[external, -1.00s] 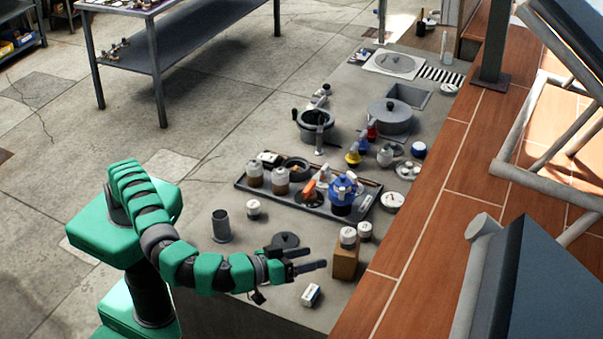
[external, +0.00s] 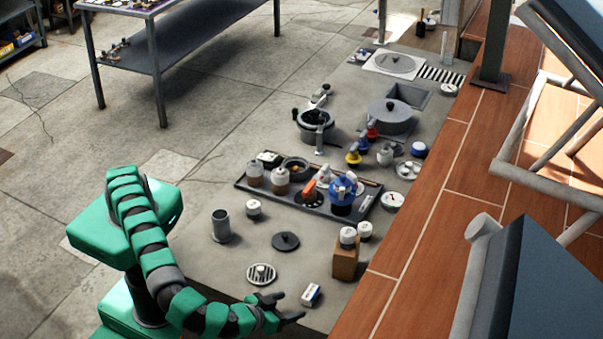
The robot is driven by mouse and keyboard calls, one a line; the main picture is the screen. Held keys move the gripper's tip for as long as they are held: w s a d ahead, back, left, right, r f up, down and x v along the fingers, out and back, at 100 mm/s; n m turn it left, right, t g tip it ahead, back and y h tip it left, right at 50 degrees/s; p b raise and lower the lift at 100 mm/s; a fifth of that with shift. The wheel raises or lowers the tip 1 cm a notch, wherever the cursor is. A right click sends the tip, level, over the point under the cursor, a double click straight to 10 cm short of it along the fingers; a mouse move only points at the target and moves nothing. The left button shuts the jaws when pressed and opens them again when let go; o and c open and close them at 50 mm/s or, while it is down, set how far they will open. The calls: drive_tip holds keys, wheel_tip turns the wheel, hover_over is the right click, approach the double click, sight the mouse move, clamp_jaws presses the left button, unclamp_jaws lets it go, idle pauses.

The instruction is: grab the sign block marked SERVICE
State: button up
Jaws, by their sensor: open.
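A small white block with dark markings (external: 311,295) lies on the grey counter near its front edge; its lettering is too small to read, so I cannot tell whether it says SERVICE. My gripper (external: 291,308) is open and empty, low over the front of the counter. Its fingers point right, just left of the white block and a little nearer the camera. I cannot tell whether a finger touches the block.
A cardboard-brown box (external: 345,262) with white-lidded jars stands behind the block. A round slotted drain cover (external: 261,274) and a dark lid (external: 285,241) lie behind my gripper. A dark tray (external: 250,186) holds jars and a blue pot. A brick-red ledge (external: 420,240) borders the right.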

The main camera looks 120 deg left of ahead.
sight(303, 300)
drive_tip(key=b+x, duration=0.1)
drive_tip(key=x, duration=0.6)
drive_tip(key=shift+a+r, duration=0.1)
drive_tip(key=shift+a, duration=0.05)
drive_tip(key=shift+c, duration=0.4)
drive_tip(key=c, duration=1.2)
